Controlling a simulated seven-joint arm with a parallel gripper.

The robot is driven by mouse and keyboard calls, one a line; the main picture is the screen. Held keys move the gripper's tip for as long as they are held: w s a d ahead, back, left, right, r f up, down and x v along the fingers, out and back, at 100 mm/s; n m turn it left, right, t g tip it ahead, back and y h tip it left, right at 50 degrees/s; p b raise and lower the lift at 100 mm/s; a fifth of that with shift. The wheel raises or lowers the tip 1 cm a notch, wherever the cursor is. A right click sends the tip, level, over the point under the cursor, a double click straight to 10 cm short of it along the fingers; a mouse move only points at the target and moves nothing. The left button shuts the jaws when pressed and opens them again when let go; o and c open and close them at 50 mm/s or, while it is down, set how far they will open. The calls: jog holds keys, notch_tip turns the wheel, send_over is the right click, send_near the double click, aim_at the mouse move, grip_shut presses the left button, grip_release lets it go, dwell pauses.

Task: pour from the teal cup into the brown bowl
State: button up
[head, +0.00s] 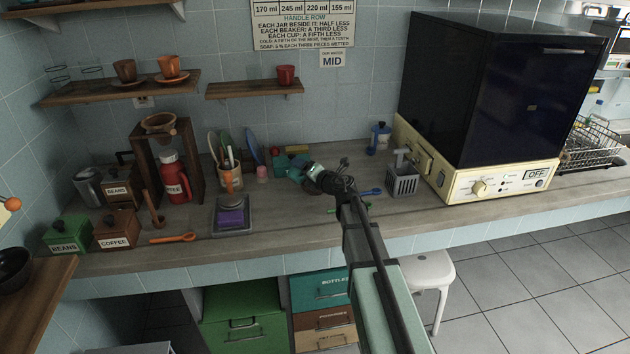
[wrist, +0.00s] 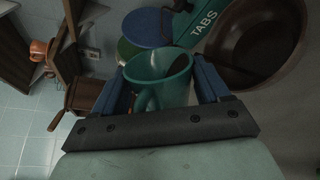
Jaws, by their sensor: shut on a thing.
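The teal cup (wrist: 157,82) is between the two blue fingers of my gripper (wrist: 162,78) in the wrist view, with its handle toward the camera. My gripper is shut on it. Something dark shows inside the cup's mouth. The brown bowl (wrist: 242,68) is at the upper right of the wrist view, just beyond the right finger and partly cut off by the frame. In the head view, the cup (head: 296,173) is at the end of my arm, over the back middle of the counter. My gripper largely hides the bowl there.
A teal box marked TABS (wrist: 203,20) is close to the cup and bowl. A grey basket (head: 402,182) and a large dark machine (head: 490,90) stand to the right. The front counter strip is mostly clear.

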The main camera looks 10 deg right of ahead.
jog(key=shift+w+d+r+m+g+y+p, duration=0.1)
jog(key=shift+d+r+m+g+y+p, duration=0.1)
jog(key=shift+m+p, duration=0.3)
jog(key=shift+w+d+r+m+g+y+p, duration=0.1)
jog(key=shift+r+m+p, duration=0.05)
jog(key=shift+m+p, duration=0.3)
dwell(1.1)
jog(key=shift+w+d+f+m+p, duration=0.45)
jog(key=shift+w+d+f+m, duration=0.15)
jog(key=shift+d+m, duration=0.25)
dwell(0.7)
jog(key=shift+s, duration=0.1)
jog(key=shift+s+a+r+n, duration=0.3)
jog(key=shift+s+a+n, duration=0.1)
jog(key=shift+a, duration=0.1)
jog(key=shift+s+a+r+n, duration=0.3)
jog(key=shift+s+a+n, duration=0.1)
jog(key=shift+a, duration=0.1)
jog(key=shift+w+a+f+n, duration=0.15)
jog(key=shift+f+n, duration=0.2)
jog(key=shift+n, duration=0.75)
